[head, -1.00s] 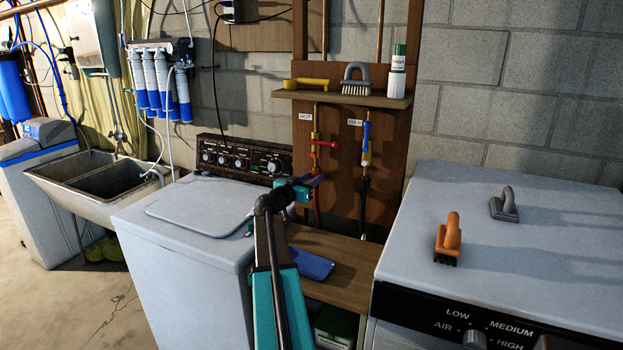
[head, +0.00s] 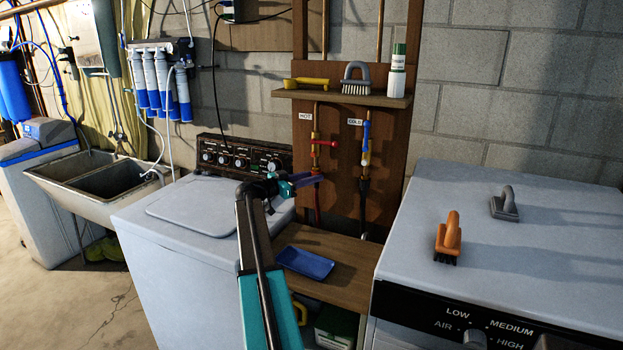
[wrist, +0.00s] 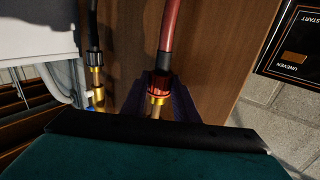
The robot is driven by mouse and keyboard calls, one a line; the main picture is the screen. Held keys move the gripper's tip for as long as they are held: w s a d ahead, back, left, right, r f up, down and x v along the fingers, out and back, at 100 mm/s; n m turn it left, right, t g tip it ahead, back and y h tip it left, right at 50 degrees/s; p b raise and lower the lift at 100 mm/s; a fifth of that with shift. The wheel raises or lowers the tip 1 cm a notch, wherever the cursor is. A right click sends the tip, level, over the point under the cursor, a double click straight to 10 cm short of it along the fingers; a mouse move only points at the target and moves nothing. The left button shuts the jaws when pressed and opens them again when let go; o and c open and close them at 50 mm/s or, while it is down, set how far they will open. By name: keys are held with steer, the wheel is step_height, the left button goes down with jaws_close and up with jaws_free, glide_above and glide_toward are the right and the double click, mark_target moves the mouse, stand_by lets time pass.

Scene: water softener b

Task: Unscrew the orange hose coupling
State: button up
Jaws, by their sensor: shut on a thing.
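The orange coupling (wrist: 159,84) shows in the wrist view as a red-orange ring with brass beside it, at the end of the red hose (wrist: 173,30). My gripper (wrist: 157,98) has its dark purple fingers on both sides of the coupling and is shut on it. In the head view my gripper (head: 316,179) is at the top of the red hose (head: 317,205), below the brass hot valve (head: 315,150) with its red handle. The fingers hide most of the coupling there. Whether its thread is loose cannot be told.
The cold valve (head: 366,140) and its black hose (head: 363,205) are close to the right. A blue tray (head: 304,263) lies on the wooden bench below. The washer (head: 180,225) and dryer (head: 530,250) flank the bench.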

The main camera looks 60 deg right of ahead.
steer(key=shift+f+b, duration=3)
steer(key=shift+b, duration=0.75)
